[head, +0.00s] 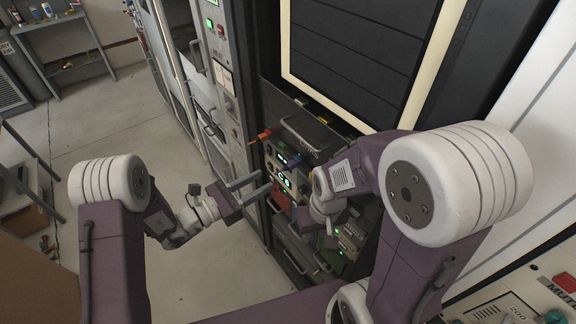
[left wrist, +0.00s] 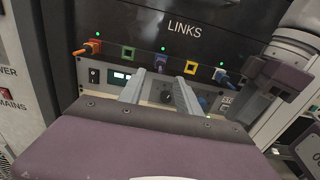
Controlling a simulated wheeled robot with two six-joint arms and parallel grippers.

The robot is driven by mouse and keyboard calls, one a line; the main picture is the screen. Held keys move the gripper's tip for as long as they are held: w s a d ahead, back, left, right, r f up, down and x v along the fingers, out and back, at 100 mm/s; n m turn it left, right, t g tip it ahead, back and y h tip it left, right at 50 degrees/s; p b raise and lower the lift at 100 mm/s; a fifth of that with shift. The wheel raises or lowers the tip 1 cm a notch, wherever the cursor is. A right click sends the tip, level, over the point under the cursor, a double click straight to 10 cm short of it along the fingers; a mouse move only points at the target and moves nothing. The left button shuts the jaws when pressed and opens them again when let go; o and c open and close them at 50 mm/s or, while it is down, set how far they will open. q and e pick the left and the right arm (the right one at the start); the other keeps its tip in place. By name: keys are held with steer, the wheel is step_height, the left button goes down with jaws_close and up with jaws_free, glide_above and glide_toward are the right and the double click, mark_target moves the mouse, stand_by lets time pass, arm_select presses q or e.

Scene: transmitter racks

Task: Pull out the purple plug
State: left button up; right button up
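In the head view my left gripper (head: 262,186) is in front of the rack, to the left of the plugs. My right gripper (head: 312,218) is close to the rack face; its fingers are too obscured to judge. Its body shows at the right in the left wrist view (left wrist: 280,76).
An orange plug (left wrist: 94,46) is at the panel's left and a blue plug (left wrist: 222,76) at its right, near my right gripper. Open floor (head: 120,140) lies to the left.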

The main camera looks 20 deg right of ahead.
mark_target(285, 167)
arm_select(q)
steer(key=shift+d, duration=0.1)
steer(key=shift+b+x, duration=0.45)
steer(key=shift+x, duration=4.05)
steer(key=shift+f+b, duration=0.1)
steer(key=shift+b, duration=0.3)
jaws_close()
